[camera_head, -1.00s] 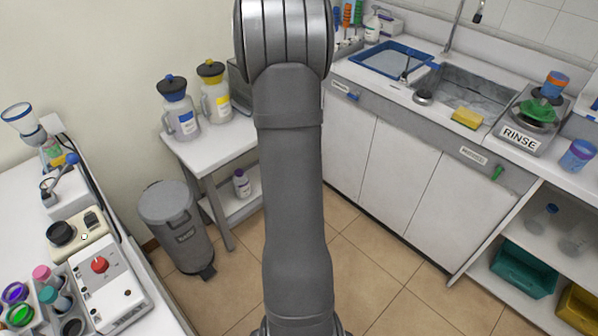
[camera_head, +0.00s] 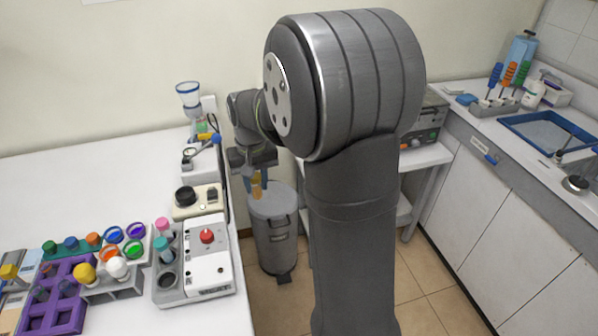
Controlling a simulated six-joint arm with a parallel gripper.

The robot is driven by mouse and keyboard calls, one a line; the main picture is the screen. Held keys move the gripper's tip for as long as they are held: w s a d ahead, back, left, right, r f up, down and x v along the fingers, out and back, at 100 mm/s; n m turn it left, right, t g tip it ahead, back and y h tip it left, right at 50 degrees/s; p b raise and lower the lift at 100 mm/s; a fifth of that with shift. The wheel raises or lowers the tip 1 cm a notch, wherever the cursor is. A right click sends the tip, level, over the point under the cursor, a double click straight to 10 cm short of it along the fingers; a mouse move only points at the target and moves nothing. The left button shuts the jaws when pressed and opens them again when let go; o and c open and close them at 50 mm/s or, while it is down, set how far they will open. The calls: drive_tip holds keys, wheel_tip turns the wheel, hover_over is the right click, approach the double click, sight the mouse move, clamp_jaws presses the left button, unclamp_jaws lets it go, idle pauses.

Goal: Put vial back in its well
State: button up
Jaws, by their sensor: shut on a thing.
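My gripper (camera_head: 252,175) shows in the head view left of my large grey arm link, pointing down. It is shut on a small amber vial (camera_head: 257,191), which hangs roughly upright in front of the grey bin, clear of the bench. The fingertips are small and partly hard to make out. On the bench to the left, a purple rack (camera_head: 53,321) has several wells. A grey block (camera_head: 181,297) beside the white device holds a pink-capped vial (camera_head: 161,225) and a teal-capped vial (camera_head: 163,248), with a dark round well in front. I cannot tell which well is the vial's own.
A white device with a red knob (camera_head: 207,236) and a beige hotplate-like unit (camera_head: 198,202) stand near the bench edge. A grey rack (camera_head: 112,290) holds yellow- and white-topped items. The bin (camera_head: 273,238) stands on the floor. The back left of the bench (camera_head: 80,180) is clear.

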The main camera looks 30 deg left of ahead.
drive_tip(key=s+a+n, duration=0.1)
drive_tip(key=s, duration=0.3)
drive_tip(key=s+a+n, duration=0.1)
drive_tip(key=s+a, duration=0.1)
drive_tip(key=s, duration=0.2)
drive_tip(key=s+a+r+n, duration=0.1)
drive_tip(key=s+a+n, duration=0.1)
drive_tip(key=s, duration=0.3)
drive_tip(key=shift+s+a+f+n, duration=0.1)
drive_tip(key=shift+s+f+n, duration=0.5)
drive_tip(key=shift+s, duration=1.9)
drive_tip(key=shift+s+a+f+n, duration=0.1)
drive_tip(key=shift+s+f+n, duration=0.25)
drive_tip(key=shift+s+n, duration=1.35)
drive_tip(key=shift+s+a+f, duration=0.1)
drive_tip(key=shift+s+f, duration=0.35)
drive_tip(key=shift+s, duration=2.8)
drive_tip(key=shift+f, duration=1.65)
drive_tip(key=o, duration=1)
drive_tip(key=shift+r, duration=0.1)
